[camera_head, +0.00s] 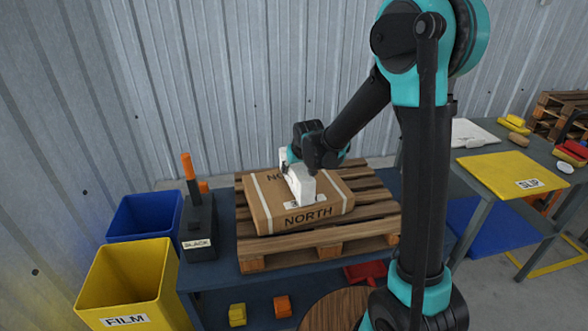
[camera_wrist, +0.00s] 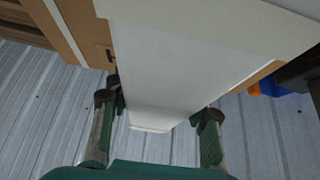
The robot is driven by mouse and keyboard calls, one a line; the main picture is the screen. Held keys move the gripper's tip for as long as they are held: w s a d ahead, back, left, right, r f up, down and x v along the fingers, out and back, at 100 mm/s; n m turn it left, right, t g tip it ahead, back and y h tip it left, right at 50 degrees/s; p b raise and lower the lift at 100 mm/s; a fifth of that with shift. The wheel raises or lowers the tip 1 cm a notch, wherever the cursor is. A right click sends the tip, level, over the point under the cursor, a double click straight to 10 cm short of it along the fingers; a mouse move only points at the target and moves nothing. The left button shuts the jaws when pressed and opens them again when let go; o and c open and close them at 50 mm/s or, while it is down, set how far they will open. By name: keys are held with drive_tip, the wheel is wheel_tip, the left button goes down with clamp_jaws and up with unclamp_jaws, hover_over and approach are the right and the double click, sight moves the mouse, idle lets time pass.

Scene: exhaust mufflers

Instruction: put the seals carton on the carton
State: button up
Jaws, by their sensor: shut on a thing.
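A white box (camera_head: 302,187), taken to be the seals carton, is over the brown carton marked NORTH (camera_head: 322,213). I cannot read any writing on it. My gripper (camera_head: 293,166) is shut on the white box from behind. In the wrist view the white box (camera_wrist: 185,60) fills the space between the two fingers (camera_wrist: 157,110). The brown carton lies flat on a wooden pallet, and its cardboard (camera_wrist: 68,32) shows beside the box in the wrist view. I cannot tell for sure whether the white box touches the carton's top.
The pallet (camera_head: 290,246) rests on a dark blue table (camera_head: 215,275). A yellow FILM bin (camera_head: 125,280) and a blue bin (camera_head: 145,214) are farther left. A corrugated wall (camera_head: 230,80) stands close behind. A yellow SLIP sheet (camera_head: 510,172) lies on the right table.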

sight(300, 170)
drive_tip(key=o, duration=1.4)
drive_tip(key=shift+f, duration=0.1)
drive_tip(key=v, duration=1.2)
drive_tip(key=shift+s, duration=0.1)
drive_tip(key=s+d+f+m+h, duration=0.1)
drive_tip(key=s+d+f, duration=0.3)
drive_tip(key=s+d, duration=0.3)
drive_tip(key=s+d+f+m+g, duration=0.1)
drive_tip(key=s+d+f+m, duration=0.1)
drive_tip(key=s+d+f, duration=0.2)
drive_tip(key=s+d+f+m+h, duration=0.1)
drive_tip(key=s+d+f, duration=0.3)
drive_tip(key=s+d, duration=0.7)
drive_tip(key=shift+s+d+m+g+h, duration=0.15)
drive_tip(key=shift+d+m+g+h, duration=0.2)
drive_tip(key=shift+d, duration=0.4)
